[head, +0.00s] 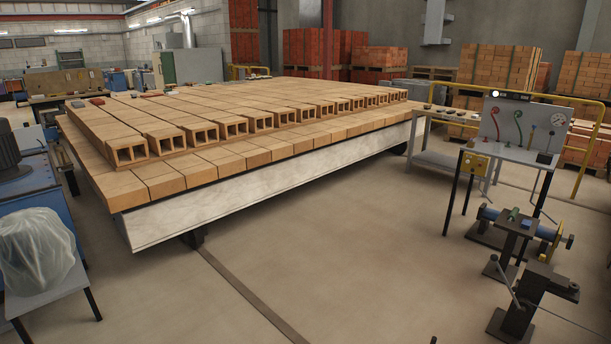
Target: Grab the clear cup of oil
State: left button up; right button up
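I cannot make out a clear cup of oil in the head view. A translucent, whitish, crumpled-looking shape (38,250), like something under clear plastic, stands on a small metal table (50,306) at the lower left. I cannot tell what is inside it. Neither of my grippers is in view.
A large pallet car (270,188) carries rows of hollow bricks (190,125). A blue machine (40,190) is at left. A workbench with a gauge panel (515,130), a yellow rail (590,165) and floor-mounted tools (520,300) are at right. The central floor (340,250) is clear.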

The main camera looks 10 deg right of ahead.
aim_at(498, 147)
jog(key=i+z, duration=0.15)
jog(key=i, duration=1.05)
jog(key=i+z, duration=0.15)
jog(key=i, duration=1.05)
